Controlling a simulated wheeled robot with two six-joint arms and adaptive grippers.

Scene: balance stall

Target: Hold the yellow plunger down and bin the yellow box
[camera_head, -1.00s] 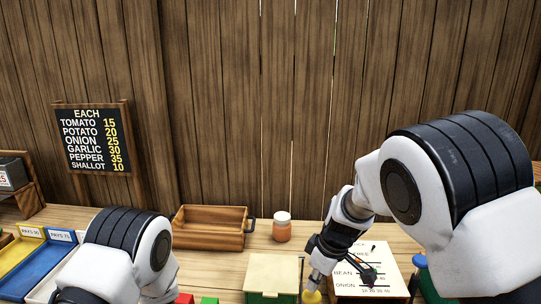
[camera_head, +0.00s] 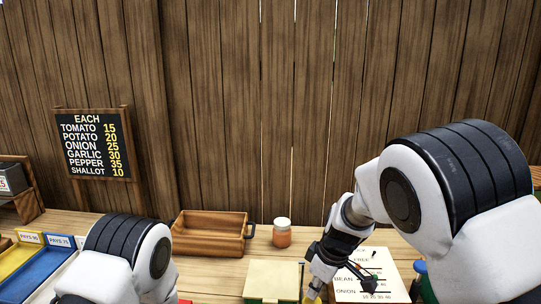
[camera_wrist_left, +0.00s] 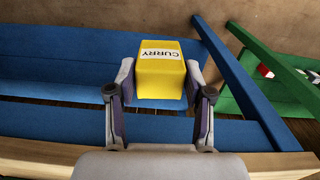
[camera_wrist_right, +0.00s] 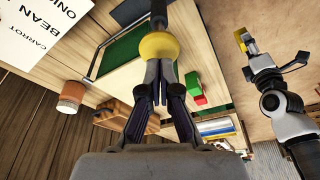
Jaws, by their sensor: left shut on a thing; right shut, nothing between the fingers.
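The yellow plunger (camera_wrist_right: 158,46) shows as a round knob just beyond my right fingertips. My right gripper (camera_wrist_right: 160,72) is shut with nothing between its fingers, and its tips meet the knob. In the head view the plunger (camera_head: 315,289) is partly hidden at the lower edge, under my right gripper (camera_head: 318,277). The yellow box (camera_wrist_left: 160,75), labelled CURRY, is between the fingers of my left gripper (camera_wrist_left: 160,84), which is shut on it. The box also shows in the right wrist view (camera_wrist_right: 246,40). My left gripper is out of the head view.
A beige lidded box (camera_head: 272,280) with green sides stands beside the plunger. Blue surfaces (camera_wrist_left: 60,60) lie under the yellow box, with a green container (camera_wrist_left: 265,85) at right. A wooden crate (camera_head: 210,232), a jar (camera_head: 282,236) and a list board (camera_head: 372,270) stand behind.

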